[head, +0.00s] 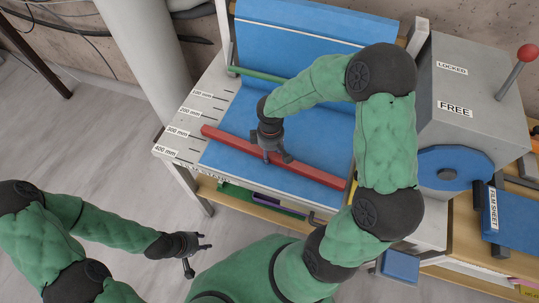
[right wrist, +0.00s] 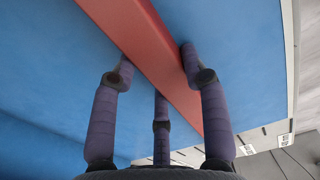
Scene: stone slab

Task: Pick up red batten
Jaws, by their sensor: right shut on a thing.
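The red batten (head: 232,143) is a long straight bar across the blue surface of the slab table, running from upper left to lower right. My right gripper (head: 276,157) is over its middle, pointing down, and is shut on it. In the right wrist view the red batten (right wrist: 150,50) passes between the fingers of the right gripper (right wrist: 156,68), with fingers on both sides of it. I cannot tell whether the batten touches the blue surface. My left gripper (head: 198,254) is low at the left, away from the table, with its fingers apart and empty.
A green bar (head: 250,74) lies across the back of the blue surface. A grey box (head: 455,105) marked FREE and LOCKED, with a red-knobbed lever (head: 518,68), stands at the right. A shelf below holds coloured strips. A FILM SHEET holder (head: 492,210) is far right. Floor at left is clear.

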